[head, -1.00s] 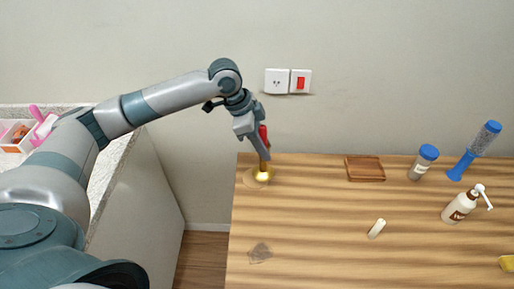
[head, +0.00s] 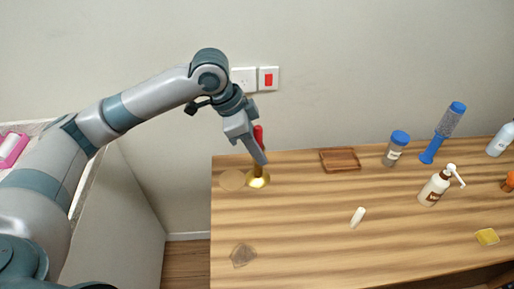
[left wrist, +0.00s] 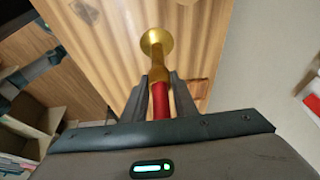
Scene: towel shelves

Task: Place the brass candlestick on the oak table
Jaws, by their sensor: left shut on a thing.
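The brass candlestick (head: 258,180), holding a red candle (head: 259,134), stands near the far left corner of the oak table (head: 300,225). My left gripper (head: 260,160) is shut on it from above and hides part of its stem. In the left wrist view the brass base (left wrist: 157,40) points away from my gripper (left wrist: 159,82), with the red candle (left wrist: 160,101) between the fingers. The base is at or just above the tabletop; I cannot tell whether it touches. My right gripper is out of view.
A wooden tray (head: 340,160), blue-lidded jar (head: 397,148), blue brush (head: 443,132), pump bottle (head: 435,188), small white piece (head: 358,217) and yellow sponge (head: 487,237) lie rightward. The front middle is clear.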

